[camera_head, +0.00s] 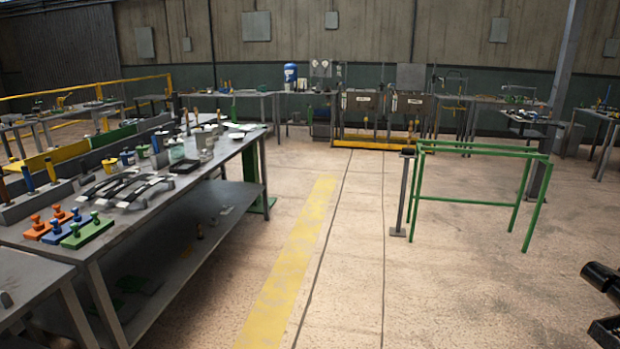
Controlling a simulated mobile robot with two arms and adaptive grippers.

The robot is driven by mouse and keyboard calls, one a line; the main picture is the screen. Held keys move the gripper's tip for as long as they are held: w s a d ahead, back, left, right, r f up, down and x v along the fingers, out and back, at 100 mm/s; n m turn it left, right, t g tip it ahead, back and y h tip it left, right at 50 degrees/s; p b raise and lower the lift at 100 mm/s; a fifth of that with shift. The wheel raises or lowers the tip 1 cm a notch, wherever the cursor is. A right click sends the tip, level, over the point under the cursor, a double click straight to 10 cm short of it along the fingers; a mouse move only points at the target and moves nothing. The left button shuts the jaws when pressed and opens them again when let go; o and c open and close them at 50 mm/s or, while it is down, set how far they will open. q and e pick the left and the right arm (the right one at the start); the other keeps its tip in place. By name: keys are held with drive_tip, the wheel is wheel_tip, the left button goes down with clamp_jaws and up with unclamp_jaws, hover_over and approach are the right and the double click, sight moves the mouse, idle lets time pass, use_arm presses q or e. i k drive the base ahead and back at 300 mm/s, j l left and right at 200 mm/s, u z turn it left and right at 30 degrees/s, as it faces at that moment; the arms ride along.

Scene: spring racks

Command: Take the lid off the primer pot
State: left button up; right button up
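My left gripper is not in view.
Spring-like curved parts (130,186) and orange, blue and green peg blocks (86,232) lie on the bench. A green frame (480,150) and a thin post (402,190) stand at right. The floor along the yellow stripe (290,270) is clear.

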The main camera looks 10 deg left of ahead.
sight(163, 140)
drive_tip(key=i, duration=2.35)
